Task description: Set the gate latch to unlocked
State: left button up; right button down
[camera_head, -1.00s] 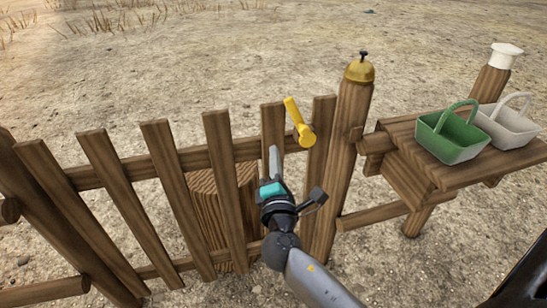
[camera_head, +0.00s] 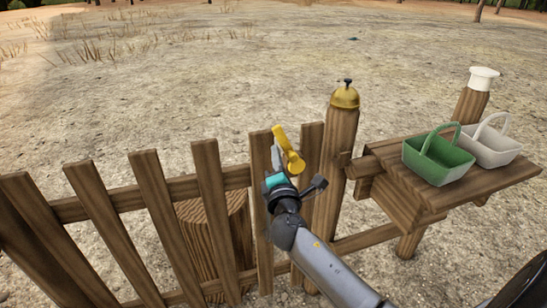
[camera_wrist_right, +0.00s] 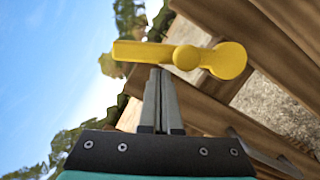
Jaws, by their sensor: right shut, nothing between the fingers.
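The yellow gate latch (camera_head: 289,150) is on the wooden gate (camera_head: 209,195), near the top of the slats by the post with the bell. Its lever points up and slightly left in the head view. My right gripper (camera_head: 275,157) is shut and empty, just left of the latch in the head view. In the right wrist view the latch (camera_wrist_right: 185,55) lies across the picture just beyond the shut fingertips (camera_wrist_right: 160,72); I cannot tell whether they touch it. My left gripper is out of view.
A gate post (camera_head: 333,170) carries a brass bell (camera_head: 345,96). To the right, a wooden shelf (camera_head: 440,202) holds a green basket (camera_head: 437,160) and a white basket (camera_head: 493,146). A white-capped post (camera_head: 470,104) stands behind. A log stump (camera_head: 215,240) is behind the slats.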

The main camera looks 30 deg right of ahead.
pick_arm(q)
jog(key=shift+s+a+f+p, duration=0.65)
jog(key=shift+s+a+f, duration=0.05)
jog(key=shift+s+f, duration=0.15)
pick_arm(e)
jog(key=shift+s+d+r+m, duration=0.15)
jog(key=shift+d+r+m, duration=0.35)
jog(key=shift+d, duration=0.1)
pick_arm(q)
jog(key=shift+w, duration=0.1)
pick_arm(e)
jog(key=shift+f, duration=0.2)
